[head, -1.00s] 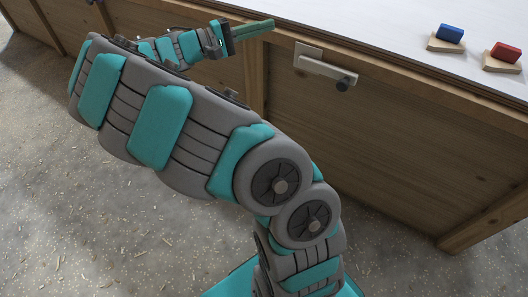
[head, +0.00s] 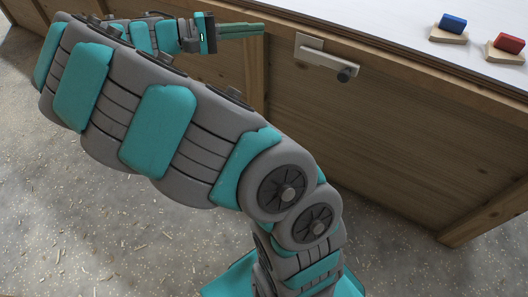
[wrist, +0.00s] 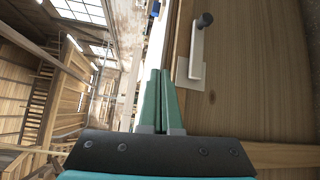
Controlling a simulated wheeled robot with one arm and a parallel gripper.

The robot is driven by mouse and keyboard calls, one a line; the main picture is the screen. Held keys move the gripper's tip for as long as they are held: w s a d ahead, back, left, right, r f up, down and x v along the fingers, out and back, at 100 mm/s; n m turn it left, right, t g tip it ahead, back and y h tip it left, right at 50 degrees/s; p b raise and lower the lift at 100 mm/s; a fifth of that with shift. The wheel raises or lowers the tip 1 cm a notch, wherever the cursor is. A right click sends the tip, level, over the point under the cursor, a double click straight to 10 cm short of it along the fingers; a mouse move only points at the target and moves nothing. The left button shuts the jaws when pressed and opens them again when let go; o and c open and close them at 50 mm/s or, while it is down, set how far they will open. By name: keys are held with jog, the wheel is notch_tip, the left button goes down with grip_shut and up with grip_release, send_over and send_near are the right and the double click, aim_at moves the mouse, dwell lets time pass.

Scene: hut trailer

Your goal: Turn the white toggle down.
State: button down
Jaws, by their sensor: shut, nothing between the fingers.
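The white toggle (head: 328,61) is a pale lever on a square plate on the wooden front below the worktop. It lies nearly level, its right end a little lower, with a dark round knob (head: 344,75) at that end. In the wrist view the toggle (wrist: 196,52) shows to the right of the fingers, with its dark knob (wrist: 205,20) at the top. My gripper (head: 262,30) is shut and empty, with its green fingers together. The fingertips are left of the toggle's plate and slightly above it, apart from it. In the wrist view the fingers (wrist: 160,72) point toward the worktop edge.
On the white worktop (head: 380,25) a blue block (head: 453,23) and a red block (head: 509,43) sit on small wooden bases at the right. A vertical wooden post (head: 254,85) stands below the fingers. The floor (head: 100,215) in front has scattered shavings.

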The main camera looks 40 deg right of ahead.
jog(key=s+d+f+y, duration=0.2)
jog(key=s+y, duration=0.2)
jog(key=s, duration=0.5)
jog(key=s+a+f+n+t+y, duration=0.1)
jog(key=s+a+f+t+y, duration=0.1)
jog(key=s+a+f+y, duration=0.3)
jog(key=s+a+f+n+t+y, duration=0.1)
jog(key=s+a+f+y, duration=0.4)
jog(key=s+a, duration=0.5)
jog(key=shift+s+a+f+t, duration=0.45)
jog(key=shift+a+f, duration=0.2)
jog(key=shift+f, duration=0.35)
jog(key=a, duration=0.1)
jog(key=s+a+y, duration=0.1)
jog(key=a, duration=0.1)
jog(key=s+a+f+y, duration=0.1)
jog(key=shift+s+a+t, duration=0.25)
jog(key=shift+a, duration=0.15)
jog(key=shift+a+n, duration=0.15)
jog(key=shift+n, duration=0.15)
